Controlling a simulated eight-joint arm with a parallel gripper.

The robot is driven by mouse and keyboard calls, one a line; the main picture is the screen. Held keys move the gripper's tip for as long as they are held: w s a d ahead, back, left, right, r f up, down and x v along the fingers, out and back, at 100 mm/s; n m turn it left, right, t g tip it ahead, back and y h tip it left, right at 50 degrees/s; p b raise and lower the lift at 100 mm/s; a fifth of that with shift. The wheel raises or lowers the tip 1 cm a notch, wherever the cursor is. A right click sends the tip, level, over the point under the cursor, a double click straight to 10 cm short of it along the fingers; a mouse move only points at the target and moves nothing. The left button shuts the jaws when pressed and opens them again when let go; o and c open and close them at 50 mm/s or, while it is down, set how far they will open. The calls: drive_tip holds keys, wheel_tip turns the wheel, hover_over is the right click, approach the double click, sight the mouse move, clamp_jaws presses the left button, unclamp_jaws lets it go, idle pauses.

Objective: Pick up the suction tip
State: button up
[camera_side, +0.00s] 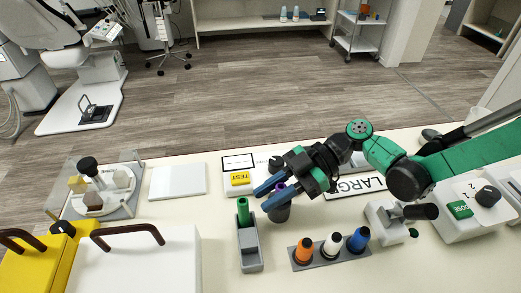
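My gripper (262,198) reaches in from the right with two blue fingers, their tips a little apart. A purple-topped piece (280,187) shows between the fingers, above a dark grey cup (278,213). I cannot tell whether the fingers touch it. Nothing is labelled as the suction tip, and I cannot tell which piece it is. An orange-topped piece (304,249), a white-topped piece (332,244) and a blue-topped piece (358,239) stand upright in a grey rack (318,264) at the front. A green cylinder (243,211) stands in a grey holder (250,256).
A white box with a yellow TEST button (240,178) lies behind my gripper. A white device with a green button (460,210) stands at right. A LARGE label (350,186) lies under my arm. White (150,265) and yellow (25,272) cases with handles fill the front left.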

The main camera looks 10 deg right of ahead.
clamp_jaws()
